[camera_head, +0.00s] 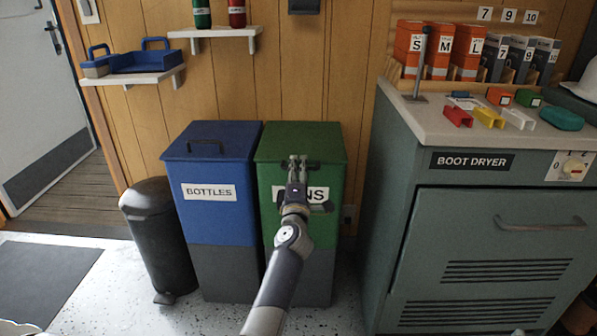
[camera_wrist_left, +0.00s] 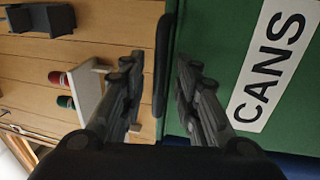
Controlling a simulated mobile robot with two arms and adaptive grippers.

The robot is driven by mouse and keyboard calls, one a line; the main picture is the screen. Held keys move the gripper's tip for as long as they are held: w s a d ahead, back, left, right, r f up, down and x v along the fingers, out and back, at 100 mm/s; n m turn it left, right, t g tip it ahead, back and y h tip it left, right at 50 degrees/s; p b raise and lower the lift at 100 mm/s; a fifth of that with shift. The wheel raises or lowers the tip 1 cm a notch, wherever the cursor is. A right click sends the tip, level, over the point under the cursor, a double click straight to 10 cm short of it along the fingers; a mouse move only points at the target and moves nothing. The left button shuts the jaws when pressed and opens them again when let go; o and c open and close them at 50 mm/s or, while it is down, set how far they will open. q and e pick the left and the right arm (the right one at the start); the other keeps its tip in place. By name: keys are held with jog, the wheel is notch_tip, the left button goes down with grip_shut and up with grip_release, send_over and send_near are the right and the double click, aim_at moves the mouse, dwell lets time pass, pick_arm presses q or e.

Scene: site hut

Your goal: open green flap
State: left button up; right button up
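The green bin (camera_head: 328,212) stands beside the blue one, its green flap (camera_head: 326,141) down and shut. Its label, CANS, is partly hidden by my arm in the head view and reads clearly in the left wrist view (camera_wrist_left: 268,68). My left gripper (camera_head: 297,162) is at the flap's front part, over its dark handle. In the left wrist view the fingers are apart, with the dark handle bar (camera_wrist_left: 162,65) between them and gaps on both sides. The gripper looks open, not clamped on the bar. My right gripper is not in view.
The blue BOTTLES bin (camera_head: 209,215) stands close on the left, with a black pedal bin (camera_head: 158,240) beyond it. The boot dryer (camera_head: 480,240) stands to the right. A wall shelf (camera_head: 215,32) hangs above the bins.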

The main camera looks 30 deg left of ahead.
pick_arm(q)
jog(key=shift+w+a+r, duration=0.1)
jog(key=shift+w+a, duration=0.05)
jog(key=shift+w, duration=0.15)
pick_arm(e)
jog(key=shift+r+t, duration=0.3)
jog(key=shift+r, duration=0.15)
pick_arm(q)
grip_shut()
